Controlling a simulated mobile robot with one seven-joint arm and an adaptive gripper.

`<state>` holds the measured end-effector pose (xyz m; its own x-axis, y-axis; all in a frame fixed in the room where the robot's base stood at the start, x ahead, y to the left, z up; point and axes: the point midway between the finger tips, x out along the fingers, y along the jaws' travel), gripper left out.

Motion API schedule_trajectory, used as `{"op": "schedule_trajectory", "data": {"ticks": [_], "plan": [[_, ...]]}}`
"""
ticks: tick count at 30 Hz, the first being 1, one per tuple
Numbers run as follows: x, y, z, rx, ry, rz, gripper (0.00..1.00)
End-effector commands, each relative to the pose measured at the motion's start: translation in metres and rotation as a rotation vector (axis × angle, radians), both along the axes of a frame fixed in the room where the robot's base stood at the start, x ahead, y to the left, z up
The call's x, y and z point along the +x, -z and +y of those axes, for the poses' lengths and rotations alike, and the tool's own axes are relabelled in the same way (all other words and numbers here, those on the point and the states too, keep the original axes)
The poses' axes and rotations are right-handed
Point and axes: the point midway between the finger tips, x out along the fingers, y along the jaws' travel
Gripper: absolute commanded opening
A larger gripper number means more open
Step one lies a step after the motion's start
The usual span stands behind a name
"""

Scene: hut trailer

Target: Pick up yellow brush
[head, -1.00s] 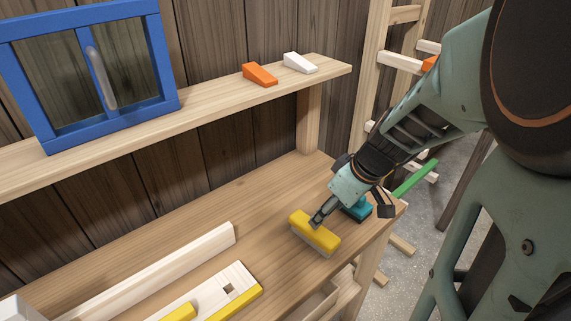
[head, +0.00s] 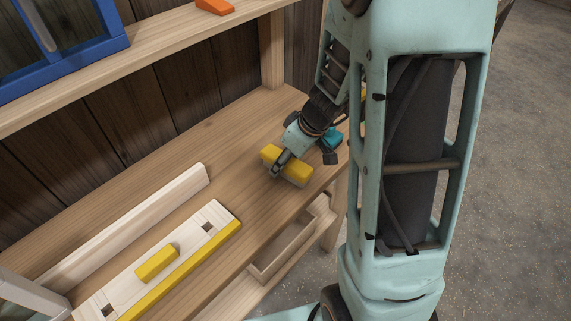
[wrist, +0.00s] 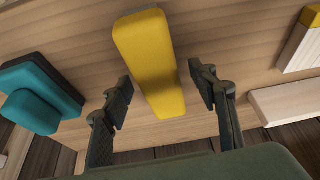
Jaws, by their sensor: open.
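The yellow brush (head: 297,173) lies on the wooden workbench, near its right end. In the wrist view the brush (wrist: 152,58) is a long yellow block with rounded edges. My gripper (head: 279,165) is low at the brush, with a finger in front of its near side. In the wrist view my gripper (wrist: 164,88) is open. Its fingers stand on both sides of the brush's lower part, with gaps visible on each side. The brush's underside is hidden.
A teal block-like object (head: 331,138) sits close behind my gripper. A pale board (head: 218,214) with a yellow edge and a loose yellow block (head: 157,263) lie at left. A long pale beam (head: 135,222) lies behind them. A shelf (head: 165,42) runs above the bench.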

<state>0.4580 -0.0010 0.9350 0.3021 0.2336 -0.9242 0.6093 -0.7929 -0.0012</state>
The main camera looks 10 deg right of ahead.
Motion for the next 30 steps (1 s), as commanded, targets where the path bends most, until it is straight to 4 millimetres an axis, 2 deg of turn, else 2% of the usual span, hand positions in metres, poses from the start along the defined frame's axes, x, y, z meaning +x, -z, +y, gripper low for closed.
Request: {"op": "schedule_trajectory", "data": {"ticks": [9,22,30], "plan": [[0.0018,0.0044,0.0010,-0.001,0.000,-0.001,0.54],[0.0018,0.0040,0.0010,-0.001,0.000,-0.001,0.06],[0.0023,0.0030,0.0010,-0.001,0.001,-0.002,0.05]]}}
